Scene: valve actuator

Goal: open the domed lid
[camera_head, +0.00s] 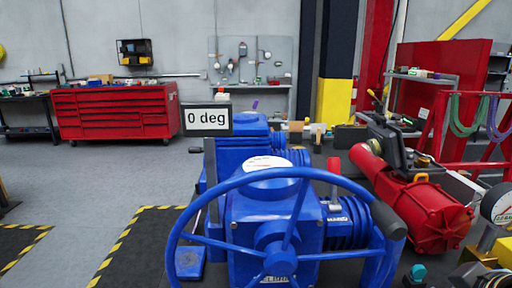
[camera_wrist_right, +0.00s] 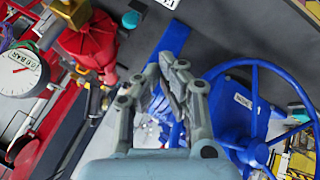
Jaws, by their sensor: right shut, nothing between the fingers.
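A blue valve actuator (camera_head: 250,220) stands in the middle of the head view. A round blue cap with a white dial face (camera_head: 268,163) sits on its top, behind the handwheel rim; it looks like the domed lid and appears closed. A large blue handwheel (camera_head: 278,256) stands in front of it and also shows in the right wrist view (camera_wrist_right: 256,106). My right gripper (camera_wrist_right: 172,70) has its fingertips together and empty, to the left of the wheel in the right wrist view. The lid cannot be made out in that view. My left gripper is not in view.
A "0 deg" sign (camera_head: 207,120) stands behind the actuator. A red cylinder (camera_head: 415,205) lies at right, with a pressure gauge (camera_head: 503,206) near it; a gauge (camera_wrist_right: 18,73) shows in the wrist view. A red tool cabinet (camera_head: 115,112) stands at the back left. The left floor is mostly clear.

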